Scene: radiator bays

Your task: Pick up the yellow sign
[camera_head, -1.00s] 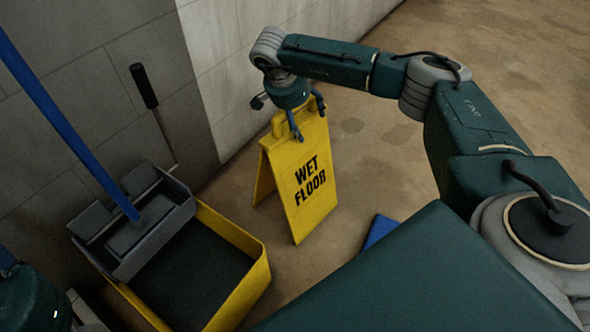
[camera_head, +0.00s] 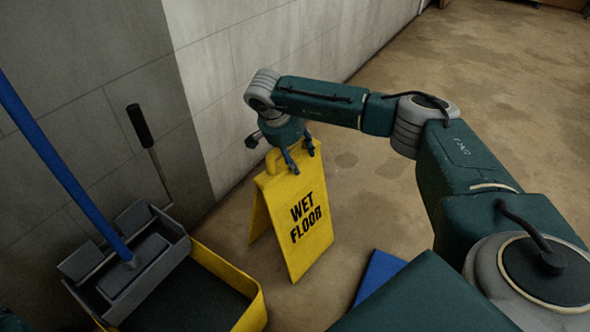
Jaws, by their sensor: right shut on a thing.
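The yellow sign (camera_head: 292,245) is a folding A-shaped board with black "WET FLOOR" lettering, to the right of the mop bucket. It is upright with its two panels spread. My right gripper (camera_head: 300,160) reaches down from above and is shut on the sign's top edge, beside the handle. The fingers hide part of that edge. I cannot tell whether the sign's feet touch the floor. Only a bit of what may be my left arm shows at the lower left edge; its gripper is not in view.
A yellow mop bucket (camera_head: 252,300) with a grey wringer (camera_head: 135,262) and a blue mop handle (camera_head: 62,170) stands close on the left. A black-gripped stick (camera_head: 140,125) leans by the wall (camera_head: 240,85). A blue object (camera_head: 378,275) lies on the floor. Open floor (camera_head: 480,90) extends right.

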